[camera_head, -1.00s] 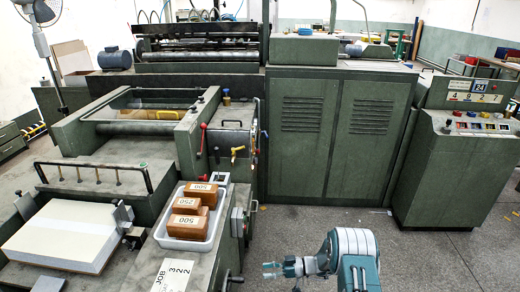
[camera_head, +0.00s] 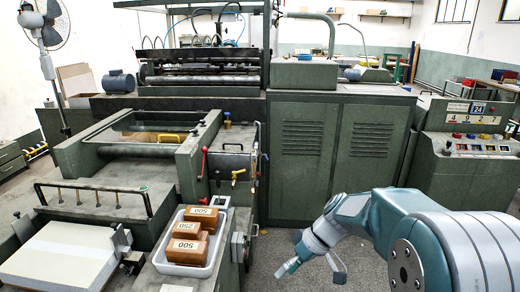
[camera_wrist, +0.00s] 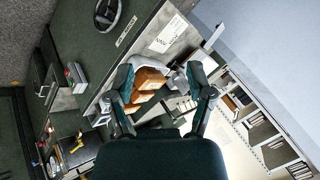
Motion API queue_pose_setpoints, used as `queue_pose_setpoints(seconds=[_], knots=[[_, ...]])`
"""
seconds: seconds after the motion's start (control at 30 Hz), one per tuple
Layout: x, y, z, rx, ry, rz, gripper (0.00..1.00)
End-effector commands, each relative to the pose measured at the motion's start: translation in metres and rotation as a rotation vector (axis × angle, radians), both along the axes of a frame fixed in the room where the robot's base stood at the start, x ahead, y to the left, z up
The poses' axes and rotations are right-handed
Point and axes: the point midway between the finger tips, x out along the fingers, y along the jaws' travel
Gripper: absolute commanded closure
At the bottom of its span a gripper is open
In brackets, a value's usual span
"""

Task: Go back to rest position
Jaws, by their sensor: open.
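My gripper (camera_head: 287,268) hangs in free air right of the machine's front, tilted down to the left. In the wrist view my gripper (camera_wrist: 160,78) has its two fingers apart with nothing held between them. The brown blocks (camera_wrist: 150,80) also show between the fingers in the wrist view, beyond the fingertips and partly hidden.
A paper stack (camera_head: 60,255) lies on the feeder at the left. A green cabinet (camera_head: 310,150) stands behind my arm. A control console (camera_head: 470,160) with coloured buttons is at the right. Grey floor (camera_head: 268,250) is open between tray and arm.

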Motion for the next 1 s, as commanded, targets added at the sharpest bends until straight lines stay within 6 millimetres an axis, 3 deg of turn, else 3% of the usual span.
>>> queue_pose_setpoints(seconds=[0.2,0.5,0.8,1.0], knots=[[-0.046,-0.017,0.040,-0.175,-0.024,-0.145,0.32],[-0.109,-0.045,0.075,-0.363,-0.105,-0.399,0.32],[-0.166,-0.073,0.093,-0.463,-0.245,-0.690,0.32],[-0.189,-0.087,0.096,-0.475,-0.321,-0.832,0.32]])
